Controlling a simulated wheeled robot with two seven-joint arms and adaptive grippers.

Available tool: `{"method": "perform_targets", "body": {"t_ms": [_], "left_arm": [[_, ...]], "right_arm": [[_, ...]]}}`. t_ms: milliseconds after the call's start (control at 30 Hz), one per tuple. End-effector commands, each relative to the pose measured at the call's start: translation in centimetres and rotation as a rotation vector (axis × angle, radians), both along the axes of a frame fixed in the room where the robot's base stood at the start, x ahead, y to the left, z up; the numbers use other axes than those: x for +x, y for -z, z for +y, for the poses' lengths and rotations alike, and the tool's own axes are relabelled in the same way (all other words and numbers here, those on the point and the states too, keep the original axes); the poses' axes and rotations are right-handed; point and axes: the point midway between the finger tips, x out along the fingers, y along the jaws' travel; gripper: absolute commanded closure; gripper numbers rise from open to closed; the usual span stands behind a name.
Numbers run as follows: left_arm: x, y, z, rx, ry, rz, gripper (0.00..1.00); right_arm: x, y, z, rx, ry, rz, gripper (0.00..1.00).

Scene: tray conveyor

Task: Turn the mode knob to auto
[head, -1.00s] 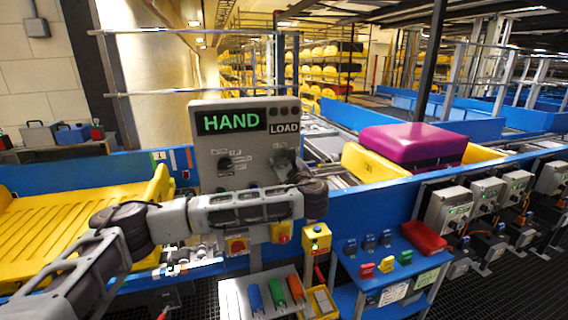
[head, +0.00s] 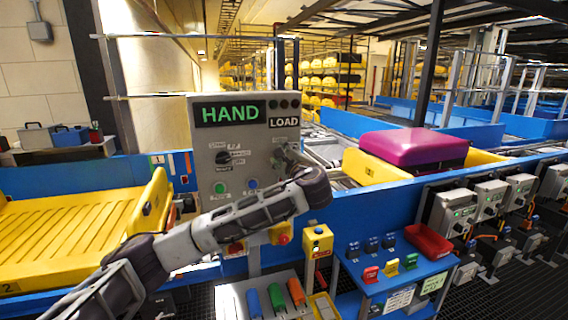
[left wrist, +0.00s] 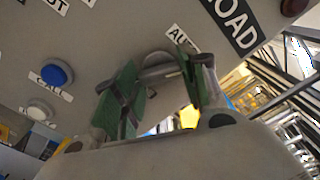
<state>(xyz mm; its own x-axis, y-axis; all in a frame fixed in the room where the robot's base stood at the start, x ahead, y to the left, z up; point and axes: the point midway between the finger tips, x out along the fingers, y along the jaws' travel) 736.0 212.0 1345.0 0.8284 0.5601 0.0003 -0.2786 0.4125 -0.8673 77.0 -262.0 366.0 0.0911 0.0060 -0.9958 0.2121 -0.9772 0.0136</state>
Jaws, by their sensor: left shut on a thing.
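The grey control panel (head: 205,135) stands upright in the middle of the head view, its display (head: 230,113) lit green with HAND beside a LOAD plate (head: 284,122). My left gripper (head: 285,158) is at the panel's right side, below that plate. In the left wrist view its green-padded fingers (left wrist: 158,75) are shut on the mode knob, close against the panel face. The knob is mostly hidden by the fingers, and its pointing angle cannot be told. A partly covered AUTO label (left wrist: 182,38) lies just beyond the fingers. My right gripper is not in view.
A black selector (head: 224,158) sits left on the panel, above green (head: 220,187) and blue (head: 252,183) buttons. A yellow tray with a purple case (head: 405,147) is on the conveyor at right.

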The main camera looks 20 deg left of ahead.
Motion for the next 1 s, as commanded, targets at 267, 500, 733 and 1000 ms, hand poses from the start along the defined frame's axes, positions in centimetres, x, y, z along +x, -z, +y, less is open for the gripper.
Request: {"method": "perform_targets", "body": {"t_ms": [267,500,733,1000], "left_arm": [[0.0,0.6,0.0,-0.153,-0.001,-0.099,0.81],[0.0,0.5,-0.1,-0.285,0.000,-0.188,0.81],[0.0,0.4,0.0,-0.383,-0.002,-0.255,0.81],[0.0,0.3,0.0,-0.438,-0.001,-0.293,0.81]], "right_arm": [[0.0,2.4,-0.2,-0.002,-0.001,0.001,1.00],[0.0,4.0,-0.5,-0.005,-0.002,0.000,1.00],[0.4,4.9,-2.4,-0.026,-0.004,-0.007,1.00],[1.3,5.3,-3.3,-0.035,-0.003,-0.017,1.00]]}}
